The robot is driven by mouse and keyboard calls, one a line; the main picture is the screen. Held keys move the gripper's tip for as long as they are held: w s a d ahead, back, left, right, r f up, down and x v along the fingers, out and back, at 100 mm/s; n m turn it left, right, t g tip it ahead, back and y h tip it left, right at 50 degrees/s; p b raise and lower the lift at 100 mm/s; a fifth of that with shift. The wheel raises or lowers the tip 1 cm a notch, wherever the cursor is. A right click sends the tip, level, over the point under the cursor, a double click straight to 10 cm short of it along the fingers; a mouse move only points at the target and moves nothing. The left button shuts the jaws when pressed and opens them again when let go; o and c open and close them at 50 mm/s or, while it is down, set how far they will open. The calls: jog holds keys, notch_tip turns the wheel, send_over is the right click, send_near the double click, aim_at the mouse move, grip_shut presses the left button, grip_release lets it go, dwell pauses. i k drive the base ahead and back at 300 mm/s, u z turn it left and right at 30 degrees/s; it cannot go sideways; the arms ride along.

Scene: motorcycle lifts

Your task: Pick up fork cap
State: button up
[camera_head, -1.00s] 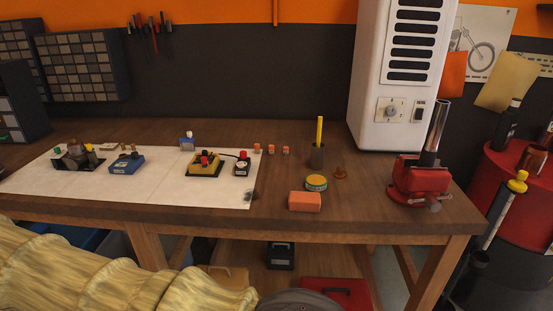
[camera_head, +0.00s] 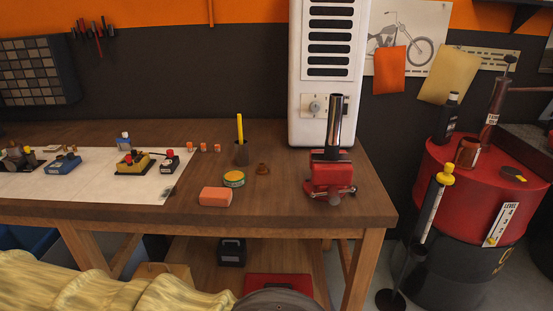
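A small brown cap-like piece (camera_head: 263,169) sits on the workbench between a green-and-yellow tin and the vise. It may be the fork cap, but it is too small to be sure. A chrome tube (camera_head: 335,122), perhaps a fork tube, stands upright in the red vise (camera_head: 331,178) at the bench's right end. A dark disc with a yellow mark (camera_head: 514,172) lies on the red drum; I cannot tell what it is. My yellow-sleeved arm crosses the bottom left, well below the bench top. My gripper's fingers are not in view.
The tin (camera_head: 234,179), an orange block (camera_head: 215,196) and a dark cup with a yellow pencil (camera_head: 241,152) stand left of the brown piece. A white cabinet (camera_head: 316,90) is behind the vise. Bottles and a yellow-topped tube (camera_head: 433,208) crowd the red drum (camera_head: 457,200).

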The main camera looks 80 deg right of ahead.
aim_at(262, 171)
jog(key=k, duration=0.1)
jog(key=z, duration=1.05)
